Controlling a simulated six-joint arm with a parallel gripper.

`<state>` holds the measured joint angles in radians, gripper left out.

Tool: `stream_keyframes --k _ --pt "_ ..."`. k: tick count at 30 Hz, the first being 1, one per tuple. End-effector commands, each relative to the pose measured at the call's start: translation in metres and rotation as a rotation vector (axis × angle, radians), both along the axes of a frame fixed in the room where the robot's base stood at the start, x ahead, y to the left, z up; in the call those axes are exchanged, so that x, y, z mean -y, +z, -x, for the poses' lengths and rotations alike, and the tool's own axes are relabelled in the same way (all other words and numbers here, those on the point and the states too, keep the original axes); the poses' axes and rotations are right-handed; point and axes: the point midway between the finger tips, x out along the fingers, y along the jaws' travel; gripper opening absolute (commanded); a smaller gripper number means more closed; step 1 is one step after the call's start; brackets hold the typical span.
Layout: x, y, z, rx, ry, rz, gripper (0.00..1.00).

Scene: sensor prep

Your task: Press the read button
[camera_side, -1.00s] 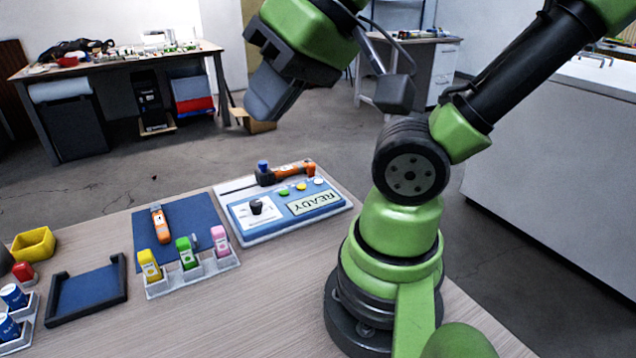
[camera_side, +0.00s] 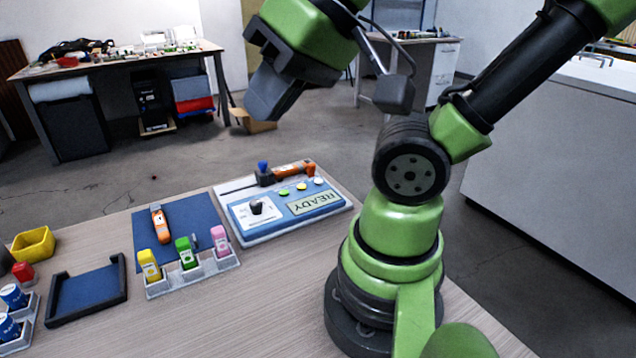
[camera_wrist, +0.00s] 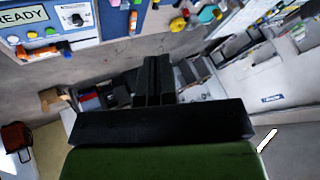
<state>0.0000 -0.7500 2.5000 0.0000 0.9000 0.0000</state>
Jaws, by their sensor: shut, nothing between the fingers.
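The blue panel device (camera_side: 242,225) stands on the table in the side view, with a display reading READY (camera_side: 314,203) and a black knob (camera_side: 256,207). Along its far edge sit a green button (camera_side: 283,192), a yellow button (camera_side: 301,186) and a white button (camera_side: 318,181). No label legible here tells which is the read button. The device also shows at the top left of the wrist view (camera_wrist: 92,34). My gripper (camera_side: 266,112) is shut and empty, high above and beyond the device, touching nothing. Its closed fingers show in the wrist view (camera_wrist: 158,70).
An orange and black tool (camera_side: 290,170) lies along the device's far edge. A blue mat (camera_side: 190,222) with an orange meter (camera_side: 160,224), a rack of coloured bottles (camera_side: 190,277), a dark-framed tray (camera_side: 88,290) and a yellow bin (camera_side: 33,245) stand left.

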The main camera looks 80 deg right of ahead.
Motion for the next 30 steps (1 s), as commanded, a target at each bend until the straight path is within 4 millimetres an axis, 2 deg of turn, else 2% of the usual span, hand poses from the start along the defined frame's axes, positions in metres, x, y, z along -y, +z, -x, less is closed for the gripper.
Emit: stream_keyframes --k 11,14,17,20,24,30 --pt "0.0 0.0 -0.001 0.0 -0.001 0.002 0.0" --pt "0.005 -0.001 -0.008 0.004 -0.011 0.019 0.0" --pt "0.018 -0.005 -0.024 0.011 -0.036 0.065 0.0" --pt "0.041 -0.012 -0.048 0.023 -0.071 0.139 0.0" --pt "0.087 -0.029 -0.078 0.025 -0.125 0.266 0.0" --pt "0.163 -0.064 -0.098 -0.009 -0.188 0.459 0.0"
